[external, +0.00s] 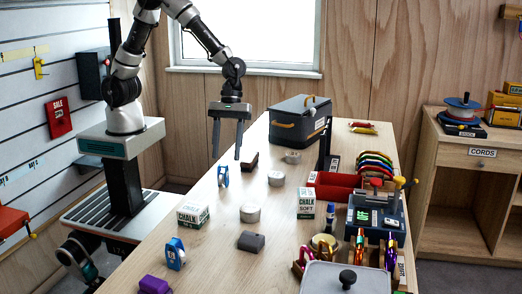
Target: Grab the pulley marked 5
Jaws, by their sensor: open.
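Two small blue pulley-like items stand on the wooden table: a far one (223,177) at its left edge and a near one (176,253) at the front left. No number is legible on either at this size, so I cannot tell which is marked 5. My gripper (226,156) points down above the far left part of the table, its two fingers spread wide and empty. In the picture, its fingertips show just above the far blue item; the exact gap cannot be told.
Chalk boxes (193,215) (305,203), pale round holds (250,213) and a dark grey block (251,241) stand on the table (215,250). A dark case (297,122) is at the far end. Trays and coloured gear crowd the right side. A purple block (154,285) lies at the front.

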